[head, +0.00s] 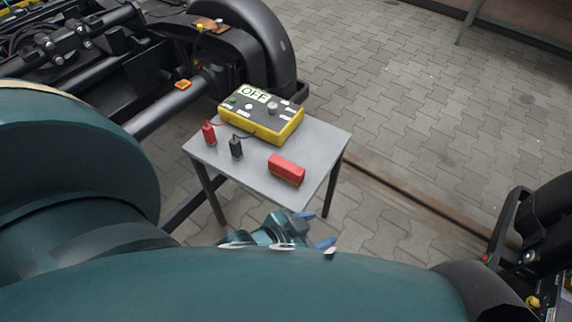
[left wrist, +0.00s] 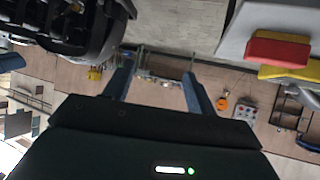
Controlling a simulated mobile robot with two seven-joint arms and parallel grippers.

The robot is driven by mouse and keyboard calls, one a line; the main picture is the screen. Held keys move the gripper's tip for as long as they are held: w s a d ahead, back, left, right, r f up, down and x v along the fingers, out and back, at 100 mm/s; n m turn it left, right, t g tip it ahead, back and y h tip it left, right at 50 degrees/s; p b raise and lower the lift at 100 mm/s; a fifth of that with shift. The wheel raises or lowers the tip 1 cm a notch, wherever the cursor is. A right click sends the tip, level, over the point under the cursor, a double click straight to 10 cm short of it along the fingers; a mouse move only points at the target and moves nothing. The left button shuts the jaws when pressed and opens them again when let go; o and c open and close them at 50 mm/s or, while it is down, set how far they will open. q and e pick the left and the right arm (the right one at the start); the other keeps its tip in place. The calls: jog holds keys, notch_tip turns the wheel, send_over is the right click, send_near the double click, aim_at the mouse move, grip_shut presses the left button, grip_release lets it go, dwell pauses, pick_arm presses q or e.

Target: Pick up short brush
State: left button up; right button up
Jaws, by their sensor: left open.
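A red block-shaped item (head: 286,169) lies on the small grey table (head: 262,183), near its front right. It may be the short brush; no bristles can be made out in the head view. In the left wrist view a red block (left wrist: 277,49) with a yellowish strip along one edge shows at the upper right. My left gripper (head: 315,229) is open and empty, just off the table's near edge, in front of the red item and apart from it. Its two blue fingers (left wrist: 158,78) show spread in the left wrist view. My right gripper is not in view.
A yellow box with a display reading OFF (head: 262,115) stands at the back of the table. A red clamp (head: 209,134) and a black clamp (head: 236,148) stand left of the red item. A black bogie (head: 215,65) borders the table behind. Paved floor (head: 400,110) is clear to the right.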

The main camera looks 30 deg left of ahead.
pick_arm(q)
jog(key=w+a+f+m+g+b, duration=0.2)
jog(key=w+f+m+g+b, duration=0.35)
jog(key=w+m, duration=0.45)
jog(key=w+a+r+m+g+y+b, duration=0.1)
jog(key=w+a+r+m+g+y, duration=0.2)
jog(key=a, duration=0.5)
jog(key=w+a+r+g+y+b, duration=0.2)
jog(key=w+a+r, duration=0.25)
jog(key=a, duration=0.45)
jog(key=f, duration=0.2)
jog(key=f+b, duration=0.1)
jog(key=f, duration=0.4)
jog(key=shift+s+d, duration=0.2)
jog(key=shift+s, duration=0.15)
jog(key=f, duration=0.1)
jog(key=f+b, duration=0.1)
jog(key=f, duration=0.2)
jog(key=shift+d+b, duration=0.3)
jog(key=shift+f, duration=0.5)
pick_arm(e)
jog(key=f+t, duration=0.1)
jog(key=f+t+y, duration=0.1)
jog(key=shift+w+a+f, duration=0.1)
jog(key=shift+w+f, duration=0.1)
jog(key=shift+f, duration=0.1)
pick_arm(q)
jog(key=shift+c, duration=0.2)
